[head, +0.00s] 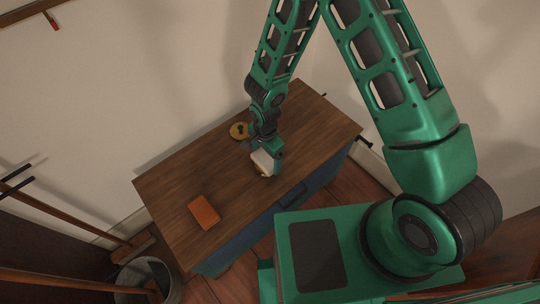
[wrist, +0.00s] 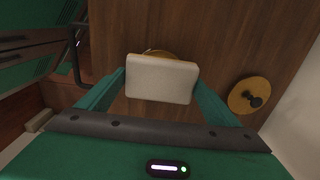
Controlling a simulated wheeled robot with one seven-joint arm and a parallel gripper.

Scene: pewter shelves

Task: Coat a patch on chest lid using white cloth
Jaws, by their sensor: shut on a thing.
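The chest lid (head: 190,175) is a flat brown wooden top on a blue chest body. The white cloth (wrist: 160,78), a pale folded pad, is between the two fingers of my gripper (wrist: 160,85); the fingers are shut on its sides. In the head view the cloth (head: 262,161) is low over the middle of the lid, beside my gripper (head: 270,160); I cannot tell if it touches. A yellowish edge (wrist: 152,52) of something round shows behind the cloth in the wrist view, mostly hidden by it.
A round yellow-gold object with a dark knob (wrist: 250,96) lies on the lid near the wall, also in the head view (head: 239,131). An orange block (head: 204,213) lies on the lid's near left. A grey bucket (head: 148,278) stands beside the chest. The lid's left part is mostly clear.

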